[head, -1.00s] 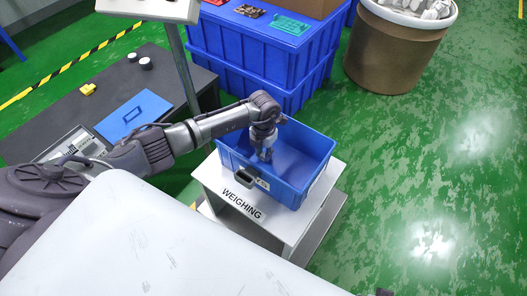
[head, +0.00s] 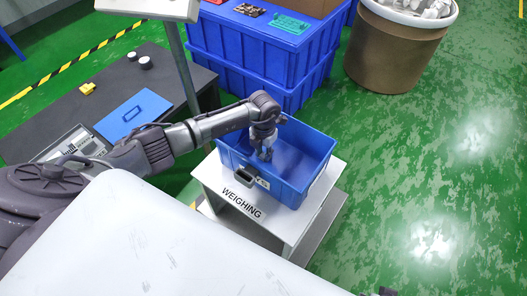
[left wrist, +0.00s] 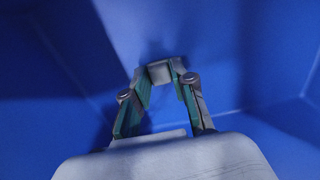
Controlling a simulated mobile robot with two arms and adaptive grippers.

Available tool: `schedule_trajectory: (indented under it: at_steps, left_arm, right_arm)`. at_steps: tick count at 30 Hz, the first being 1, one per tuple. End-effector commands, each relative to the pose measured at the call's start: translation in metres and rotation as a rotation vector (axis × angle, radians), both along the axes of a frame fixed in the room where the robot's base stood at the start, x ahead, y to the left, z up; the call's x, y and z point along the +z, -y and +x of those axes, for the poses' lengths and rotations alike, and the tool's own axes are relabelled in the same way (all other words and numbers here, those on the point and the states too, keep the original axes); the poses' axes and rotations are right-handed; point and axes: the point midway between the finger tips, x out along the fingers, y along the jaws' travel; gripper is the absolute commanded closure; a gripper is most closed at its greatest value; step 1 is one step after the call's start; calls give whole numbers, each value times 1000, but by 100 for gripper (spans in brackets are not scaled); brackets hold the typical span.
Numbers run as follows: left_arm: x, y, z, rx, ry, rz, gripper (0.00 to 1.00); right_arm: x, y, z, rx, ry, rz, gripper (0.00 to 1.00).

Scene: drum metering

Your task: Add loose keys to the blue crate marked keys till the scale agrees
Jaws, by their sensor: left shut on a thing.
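The blue crate (head: 314,178) stands on the white stand marked WEIGHING (head: 208,178). My left gripper (head: 265,155) reaches down inside the crate from the left. In the left wrist view, its green-padded fingers (left wrist: 160,85) point at the blue crate floor. They are shut on a small grey block (left wrist: 159,72), which looks like a key. I cannot tell whether it touches the floor. No other keys show in the visible part of the crate.
A grey display housing (head: 150,8) on a post stands behind my arm; its reading is hidden. Stacked blue crates (head: 255,55) and a brown drum (head: 385,55) of pale pieces stand behind.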

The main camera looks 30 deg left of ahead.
Motion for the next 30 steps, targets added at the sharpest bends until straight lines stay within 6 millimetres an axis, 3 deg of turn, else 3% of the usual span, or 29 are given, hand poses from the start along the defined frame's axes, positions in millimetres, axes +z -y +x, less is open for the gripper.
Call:
schedule_trajectory:
  at_steps: [5,6,11,23,30]
  left_arm:
    - [0,0,0,0,0,0,87]
    - [0,0,0,0,0,0,71]
    - [0,0,0,0,0,0,45]
    - [7,0,1,-1,3,0,45]
    - [52,0,2,-1,5,-1,45]
  right_arm:
    - [3,0,1,0,8,1,60]
    - [3,0,1,0,8,1,60]
    - [2,0,1,0,5,0,60]
    - [0,1,1,1,3,-3,60]
    - [0,0,1,1,4,0,60]
